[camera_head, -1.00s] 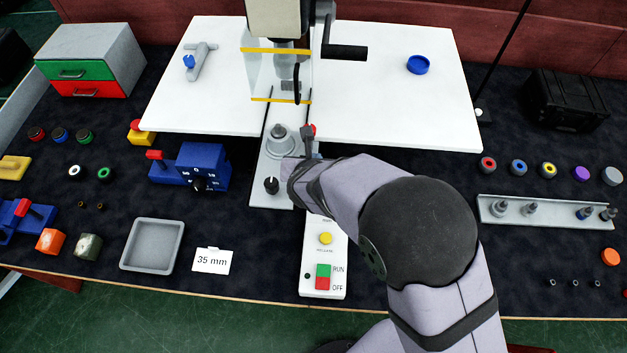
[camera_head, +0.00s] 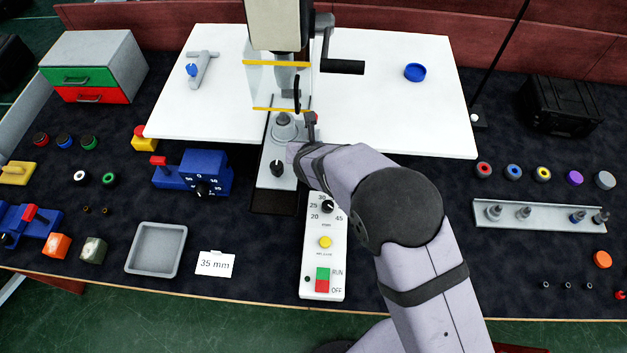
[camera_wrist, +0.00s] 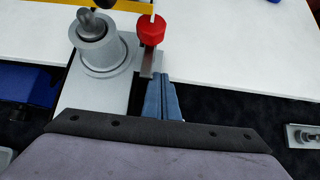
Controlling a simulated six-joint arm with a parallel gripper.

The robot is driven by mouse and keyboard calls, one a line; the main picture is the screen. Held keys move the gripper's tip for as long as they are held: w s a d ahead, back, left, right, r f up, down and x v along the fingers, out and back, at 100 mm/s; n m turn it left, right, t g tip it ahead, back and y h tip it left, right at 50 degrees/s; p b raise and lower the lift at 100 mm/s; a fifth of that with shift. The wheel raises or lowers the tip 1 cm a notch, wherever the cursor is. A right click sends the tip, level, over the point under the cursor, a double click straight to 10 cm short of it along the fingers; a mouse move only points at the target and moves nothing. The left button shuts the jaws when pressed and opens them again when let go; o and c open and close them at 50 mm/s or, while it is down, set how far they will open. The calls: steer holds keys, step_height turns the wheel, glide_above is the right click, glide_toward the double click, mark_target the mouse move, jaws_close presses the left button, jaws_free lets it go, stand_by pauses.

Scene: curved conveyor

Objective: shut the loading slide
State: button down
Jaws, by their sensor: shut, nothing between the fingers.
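The loading slide (camera_head: 267,181) is a light grey plate running under the press, with a round grey holder (camera_head: 284,128) and a black knob (camera_head: 277,168) on it. A dark strip of track (camera_head: 272,202) shows in front of its near end. My gripper (camera_head: 311,120) is beside the slide's right edge, near a red knob (camera_head: 317,117). In the wrist view my gripper's blue fingers (camera_wrist: 161,98) are shut and empty, just below the red knob (camera_wrist: 151,29) on its grey post. Whether they touch the post is unclear. The slide (camera_wrist: 100,98) lies to their left.
The press (camera_head: 276,25) with its crank handle (camera_head: 342,66) and yellow-edged guard (camera_head: 281,108) stands over the slide's far end. A white control panel (camera_head: 313,262) lies in front of my gripper. A blue dial block (camera_head: 205,168) is to the left.

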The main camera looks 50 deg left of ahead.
steer(key=shift+s+d, duration=0.1)
steer(key=s+d+f+b+v, duration=0.1)
steer(key=b+v, duration=0.3)
steer(key=v, duration=0.8)
steer(key=shift+s+d+b, duration=0.3)
steer(key=shift+b, duration=0.1)
steer(key=shift+f, duration=0.2)
